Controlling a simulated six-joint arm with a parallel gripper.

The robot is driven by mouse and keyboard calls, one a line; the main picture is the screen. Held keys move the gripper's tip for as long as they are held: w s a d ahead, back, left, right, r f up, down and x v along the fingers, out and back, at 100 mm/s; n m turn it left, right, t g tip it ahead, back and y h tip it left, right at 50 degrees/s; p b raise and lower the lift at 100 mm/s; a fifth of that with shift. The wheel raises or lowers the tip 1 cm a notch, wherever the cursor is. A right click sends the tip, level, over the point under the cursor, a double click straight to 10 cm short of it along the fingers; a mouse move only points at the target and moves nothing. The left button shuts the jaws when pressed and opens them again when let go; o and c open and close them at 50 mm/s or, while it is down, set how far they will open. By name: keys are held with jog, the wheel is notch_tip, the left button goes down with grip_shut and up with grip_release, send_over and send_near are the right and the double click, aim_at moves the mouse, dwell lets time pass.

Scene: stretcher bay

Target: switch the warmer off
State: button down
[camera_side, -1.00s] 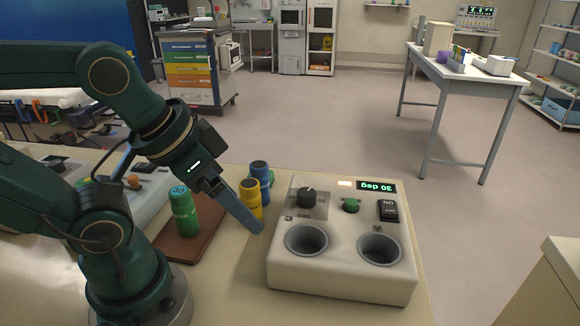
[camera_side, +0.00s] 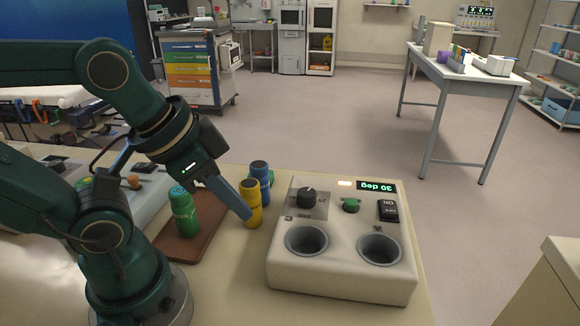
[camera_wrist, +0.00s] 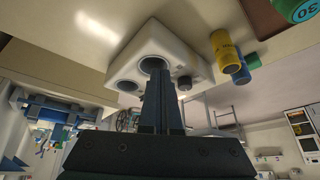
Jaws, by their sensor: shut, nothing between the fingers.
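The warmer (camera_side: 340,277) is a cream box on the bench in the side view, with two empty round wells in its top. At its back are a black dial (camera_side: 306,197), a green button (camera_side: 351,205), a lit display (camera_side: 376,186) reading "30 deg" and a black rocker switch (camera_side: 388,211) marked ON. My gripper (camera_side: 248,215) is shut and empty, left of the warmer, in front of the yellow bottle (camera_side: 254,197) in this view. I cannot tell if it touches the bottle. The wrist view shows the warmer (camera_wrist: 183,42) beyond the shut fingers (camera_wrist: 157,75); the switch is not visible there.
A blue bottle (camera_side: 260,170) stands behind the yellow one. A green bottle (camera_side: 184,212) stands on a brown board (camera_side: 205,232) to the left. The floor behind is open.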

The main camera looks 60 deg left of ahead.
jog(key=w+d+r+m+h, duration=0.5)
jog(key=w+r+m, duration=0.3)
jog(key=w, duration=0.3)
jog(key=w+a+f+n+h, duration=0.1)
jog(key=w+a+f, duration=0.3)
jog(key=w, duration=0.6)
jog(key=a+h, duration=0.1)
jog(key=a, duration=0.1)
jog(key=shift+w+a, duration=0.3)
jog(key=shift+w, duration=0.05)
jog(key=shift+d, duration=0.1)
send_over(397, 211)
jog(key=s+a, duration=0.1)
jog(key=a, duration=0.2)
jog(key=f, duration=0.7)
jog(key=shift+s+d, duration=0.15)
jog(key=shift+s, duration=0.05)
notch_tip(397, 211, down, 2)
jog(key=shift+s+d+f, duration=0.1)
jog(key=shift+f, duration=0.9)
